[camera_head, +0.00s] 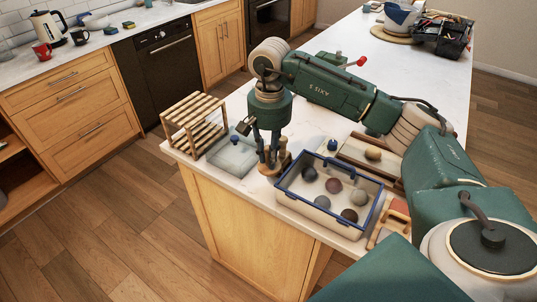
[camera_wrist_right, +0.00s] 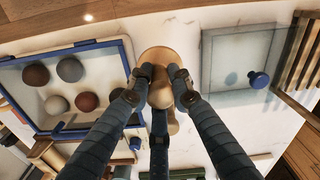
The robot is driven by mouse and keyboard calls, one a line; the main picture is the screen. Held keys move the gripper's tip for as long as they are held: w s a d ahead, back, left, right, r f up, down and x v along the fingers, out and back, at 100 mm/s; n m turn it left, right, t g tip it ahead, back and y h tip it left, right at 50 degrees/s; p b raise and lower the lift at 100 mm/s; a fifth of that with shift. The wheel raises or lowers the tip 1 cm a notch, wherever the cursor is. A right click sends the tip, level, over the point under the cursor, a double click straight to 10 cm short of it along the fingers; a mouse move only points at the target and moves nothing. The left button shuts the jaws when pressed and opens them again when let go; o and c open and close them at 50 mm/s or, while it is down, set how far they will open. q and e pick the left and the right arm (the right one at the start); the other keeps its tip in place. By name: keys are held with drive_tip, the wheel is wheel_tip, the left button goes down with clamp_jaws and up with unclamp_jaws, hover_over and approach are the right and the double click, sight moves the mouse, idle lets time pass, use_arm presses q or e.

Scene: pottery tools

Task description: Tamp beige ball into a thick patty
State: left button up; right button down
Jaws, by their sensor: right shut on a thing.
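My right gripper (camera_head: 268,160) is shut on a wooden tamper (camera_head: 276,170) with a wide round base. It points down at the counter, between the bin and a clear slab. The wrist view shows the tamper (camera_wrist_right: 157,56) between the fingers (camera_wrist_right: 160,88); whether its base touches the counter I cannot tell. A blue-rimmed bin (camera_head: 289,197) holds several balls, including a pale beige one (camera_head: 359,198), which also seems to show in the wrist view (camera_wrist_right: 56,105). A tan rounded lump (camera_head: 373,154) lies on a wooden board (camera_head: 352,153) behind the bin. My left gripper is not in view.
A slatted wooden rack (camera_head: 194,122) stands at the counter's left corner, beside the clear slab (camera_head: 228,160) with its blue knob (camera_head: 249,146). Small wooden pieces (camera_head: 394,221) lie right of the bin. The far counter (camera_head: 420,60) has bare room.

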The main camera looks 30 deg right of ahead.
sight(267, 148)
drive_tip(key=shift+a+f, duration=0.2)
drive_tip(key=shift+f, duration=0.15)
wheel_tip(267, 148, down, 4)
drive_tip(key=b, duration=0.3)
drive_tip(key=shift+a+f, duration=0.1)
drive_tip(key=shift+f, duration=0.55)
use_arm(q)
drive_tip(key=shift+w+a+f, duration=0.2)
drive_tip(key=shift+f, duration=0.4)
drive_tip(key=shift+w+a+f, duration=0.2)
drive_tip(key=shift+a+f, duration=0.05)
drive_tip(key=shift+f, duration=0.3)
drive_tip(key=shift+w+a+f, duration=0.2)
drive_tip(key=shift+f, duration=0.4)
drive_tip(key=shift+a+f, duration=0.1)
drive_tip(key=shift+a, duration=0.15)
use_arm(e)
drive_tip(key=shift+f, duration=0.1)
use_arm(q)
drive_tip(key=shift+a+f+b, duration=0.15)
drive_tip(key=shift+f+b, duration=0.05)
drive_tip(key=shift+b, duration=0.25)
use_arm(e)
drive_tip(key=shift+f, duration=0.2)
